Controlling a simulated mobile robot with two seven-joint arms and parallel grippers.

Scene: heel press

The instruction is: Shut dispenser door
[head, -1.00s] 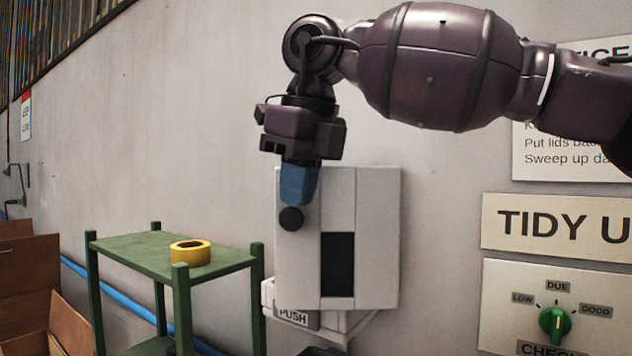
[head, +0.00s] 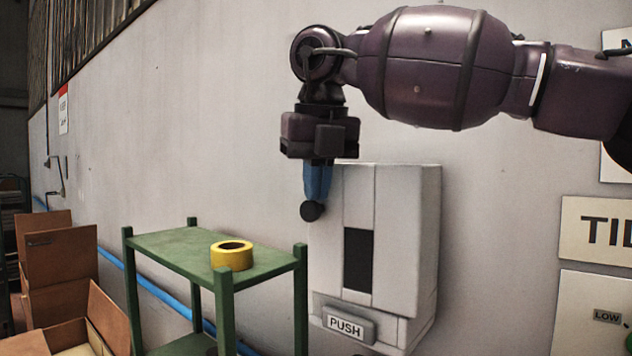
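The dispenser (head: 400,240) is a white wall box with a dark window slot (head: 358,260) in its front and a grey PUSH bar (head: 346,325) low down. Its front face looks close to flush with the body; I cannot tell if a small gap is left. My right gripper (head: 314,195) points down at the upper left edge of the front. Its blue fingers show as one shape, with a dark round piece at the tip. I cannot tell whether that piece touches the dispenser, or whether the fingers are apart. My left gripper is not in view.
A green shelf stand (head: 180,250) with a yellow tape roll (head: 231,256) stands left of the dispenser. Cardboard boxes (head: 62,262) are at the far left. A blue pipe (head: 170,300) runs low along the wall. Signs (head: 600,232) hang at the right.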

